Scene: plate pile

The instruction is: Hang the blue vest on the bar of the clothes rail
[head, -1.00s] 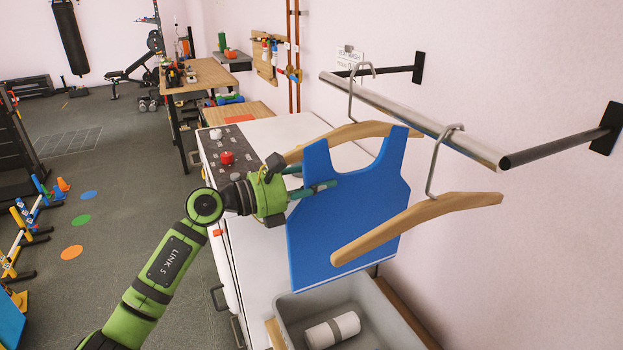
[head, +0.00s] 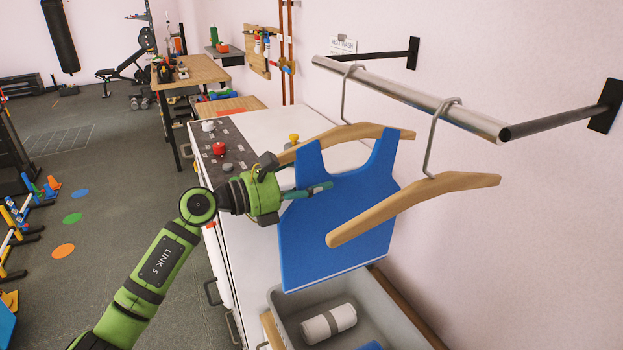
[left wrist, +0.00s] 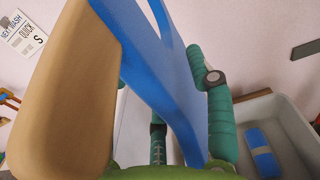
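The blue vest (head: 338,230) hangs from the rear wooden hanger (head: 350,133), whose shoulders carry its straps. That hanger's hook (head: 346,90) is over the bar (head: 400,95) of the clothes rail. The vest hangs behind the front hanger (head: 410,208), which is bare. My left gripper (head: 308,190) is at the vest's left side, one finger in front, and appears shut on it. The left wrist view shows the vest (left wrist: 150,60) between my two fingers, the hanger wood (left wrist: 70,90) close at left; the fingertip contact is partly hidden. My right gripper is out of view.
A grey crate (head: 283,318) with a white roll (head: 328,323) stands below the vest. A white cabinet (head: 285,122) with a red knob (head: 219,149) is behind my gripper. Black brackets (head: 575,122) fix the rail to the wall. Open floor lies left.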

